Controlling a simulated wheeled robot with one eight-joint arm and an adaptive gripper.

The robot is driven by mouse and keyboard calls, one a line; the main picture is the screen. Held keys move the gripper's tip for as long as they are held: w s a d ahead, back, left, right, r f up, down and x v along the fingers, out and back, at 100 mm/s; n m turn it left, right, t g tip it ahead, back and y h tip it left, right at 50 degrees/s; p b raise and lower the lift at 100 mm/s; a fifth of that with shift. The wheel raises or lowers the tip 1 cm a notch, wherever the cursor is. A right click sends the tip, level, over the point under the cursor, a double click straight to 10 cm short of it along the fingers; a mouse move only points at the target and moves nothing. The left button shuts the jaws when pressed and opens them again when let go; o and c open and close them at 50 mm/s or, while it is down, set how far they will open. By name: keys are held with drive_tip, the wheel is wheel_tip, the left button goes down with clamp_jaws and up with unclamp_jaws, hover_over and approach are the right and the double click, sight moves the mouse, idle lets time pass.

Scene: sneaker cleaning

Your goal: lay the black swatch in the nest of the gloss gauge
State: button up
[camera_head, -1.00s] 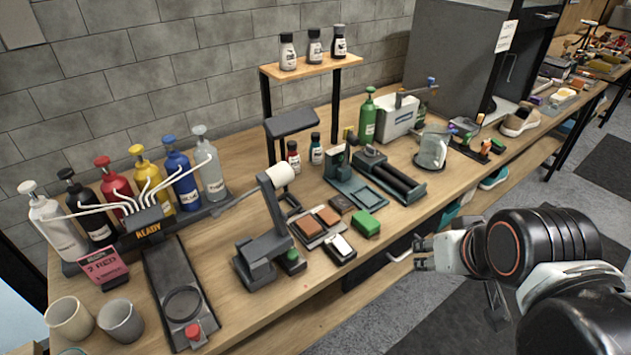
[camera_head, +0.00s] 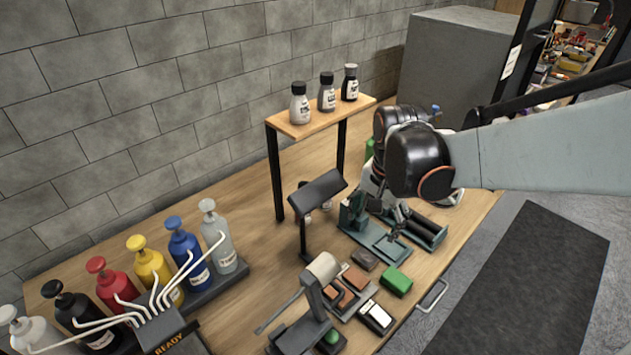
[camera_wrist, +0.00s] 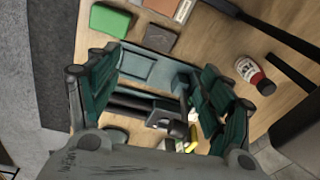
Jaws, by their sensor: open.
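A dark teal device with a flat, recessed plate (camera_head: 371,236) and an upright block (camera_head: 352,212) stands mid-bench; it looks like the gloss gauge. Its plate, also in the wrist view (camera_wrist: 140,66), shows nothing lying on its visible part. A small dark square block (camera_head: 364,259) lies beside it, also in the wrist view (camera_wrist: 160,39); I cannot tell whether this is the black swatch. My gripper (camera_head: 397,236) is open above the device's plate and the black rollers (camera_head: 428,226). Its two spread fingers (camera_wrist: 158,82) show in the wrist view, with no held object visible.
A green block (camera_head: 397,281), a tray of brown swatches (camera_head: 335,308) and a black-framed white pad (camera_head: 376,317) lie nearby. A bottle shelf (camera_head: 300,127) and a dark angled stand (camera_head: 318,192) rise behind. Pump bottles (camera_head: 184,252) fill the left.

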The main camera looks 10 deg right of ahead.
drive_tip(key=w+f+m, duration=0.1)
drive_tip(key=w, duration=0.1)
drive_tip(key=m+g+b, duration=0.1)
drive_tip(key=b, duration=0.1)
hover_over(364, 259)
drive_tip(key=f, duration=1)
drive_tip(key=shift+w+d, duration=0.15)
drive_tip(key=shift+w, duration=0.05)
drive_tip(key=shift+s+f+b, duration=0.1)
drive_tip(key=shift+f+b, duration=1.3)
drive_tip(key=shift+f, duration=1.25)
drive_tip(key=shift+c, duration=0.3)
drive_tip(key=c, duration=0.9)
